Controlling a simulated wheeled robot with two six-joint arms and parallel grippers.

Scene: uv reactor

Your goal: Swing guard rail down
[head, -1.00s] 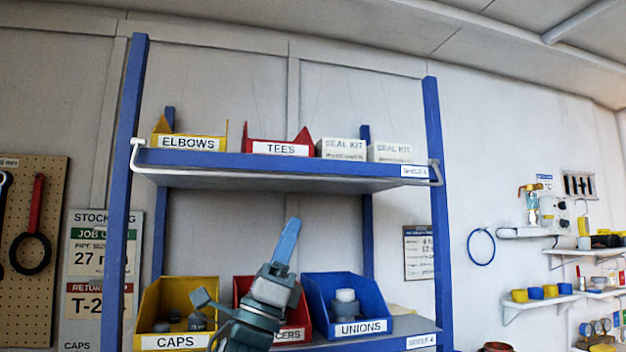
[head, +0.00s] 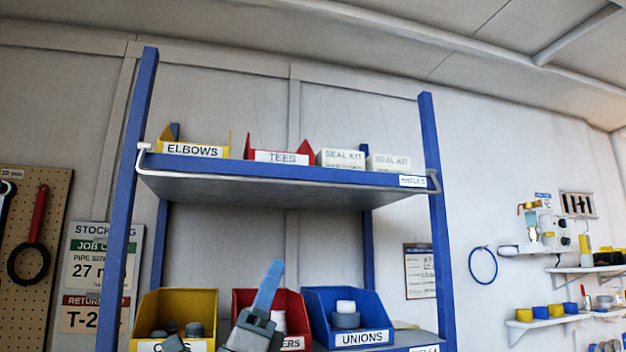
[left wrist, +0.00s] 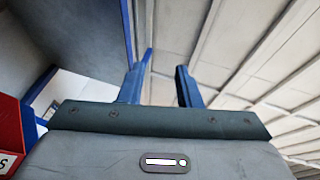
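The guard rail (head: 140,160) is a thin white bar at the upper blue shelf (head: 290,169). Its bent ends show at the shelf's left and right corners, hanging from the front edge. Its long part seems to run along the shelf's lower front edge, but it is hard to tell from the shelf there. My left gripper (head: 273,270) is below the upper shelf, in front of the lower bins, apart from the rail. In the left wrist view its two blue fingers (left wrist: 161,80) stand apart with nothing between them. My right gripper is not in view.
The upper shelf holds elbows (head: 192,150), tees (head: 281,157) and seal kit boxes. Below stand the caps bin (head: 178,303), a partly hidden red bin (head: 243,300) and the unions bin (head: 348,337). Blue posts (head: 128,200) flank the rack. Space between shelves is free.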

